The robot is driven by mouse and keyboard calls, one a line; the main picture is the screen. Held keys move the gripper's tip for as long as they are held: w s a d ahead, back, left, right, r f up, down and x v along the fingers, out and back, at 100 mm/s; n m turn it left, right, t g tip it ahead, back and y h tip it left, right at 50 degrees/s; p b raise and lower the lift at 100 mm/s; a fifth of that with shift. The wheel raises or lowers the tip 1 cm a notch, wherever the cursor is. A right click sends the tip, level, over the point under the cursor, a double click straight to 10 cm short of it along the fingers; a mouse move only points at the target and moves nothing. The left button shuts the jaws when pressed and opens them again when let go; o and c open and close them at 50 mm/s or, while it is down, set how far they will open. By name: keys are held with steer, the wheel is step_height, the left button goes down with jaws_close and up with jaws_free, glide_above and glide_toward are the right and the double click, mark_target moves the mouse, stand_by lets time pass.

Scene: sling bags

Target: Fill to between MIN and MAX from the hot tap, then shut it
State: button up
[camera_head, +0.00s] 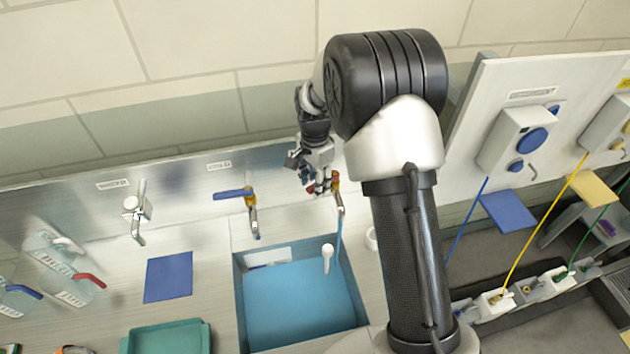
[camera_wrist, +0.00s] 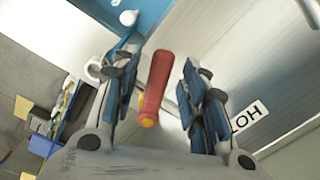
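The hot tap (camera_head: 339,196) stands behind the right side of the blue sink basin (camera_head: 240,310). A thin blue stream (camera_head: 339,238) runs down from its spout. Its red lever (camera_wrist: 155,85) lies between my fingers in the wrist view, with gaps on both sides. My gripper (camera_head: 318,183) is open at the lever; the wrist view shows its parted fingers (camera_wrist: 158,100). A HOT label (camera_wrist: 250,115) is on the back panel. A white plate (camera_head: 268,258) is on the basin's back wall; MIN and MAX marks cannot be read. The basin looks blue inside; its water level is unclear.
A cold tap with a blue lever (camera_head: 232,193) stands left of the hot tap. A white knob-like piece (camera_head: 327,251) is at the basin. Clear jugs (camera_head: 75,285), a blue mat (camera_head: 168,277) and a green tray (camera_head: 165,338) are on the left. Dispensers (camera_head: 518,138) are at right.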

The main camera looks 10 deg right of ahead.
steer(key=shift+c, duration=0.4)
jaws_close()
stand_by(0.4)
